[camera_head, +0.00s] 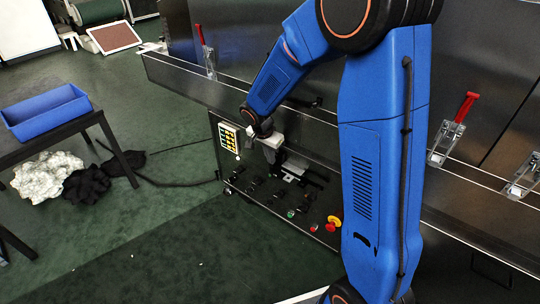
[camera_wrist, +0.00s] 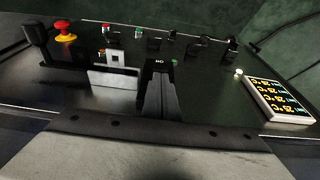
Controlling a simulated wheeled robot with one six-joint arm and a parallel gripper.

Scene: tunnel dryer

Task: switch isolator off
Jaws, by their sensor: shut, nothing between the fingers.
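The black control panel (camera_head: 262,185) is on the front of the dryer, under its long steel ledge. A red knob on a yellow base (camera_head: 333,222) is at its right end. In the wrist view this red and yellow knob (camera_wrist: 65,32) is at the upper left, beside a dark upright handle (camera_wrist: 36,36). I cannot tell for sure which control is the isolator. My gripper (camera_head: 292,172) is over the panel's middle. In the wrist view its black fingers (camera_wrist: 161,85) are together and empty, near a small labelled control (camera_wrist: 160,62). They hide the panel behind them.
A temperature display (camera_head: 230,138) stands at the panel's left end. Several small knobs and buttons (camera_head: 290,213) line the panel. Red-handled clamps (camera_head: 466,108) sit on the ledge at right. A table with a blue bin (camera_head: 48,112) is at left.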

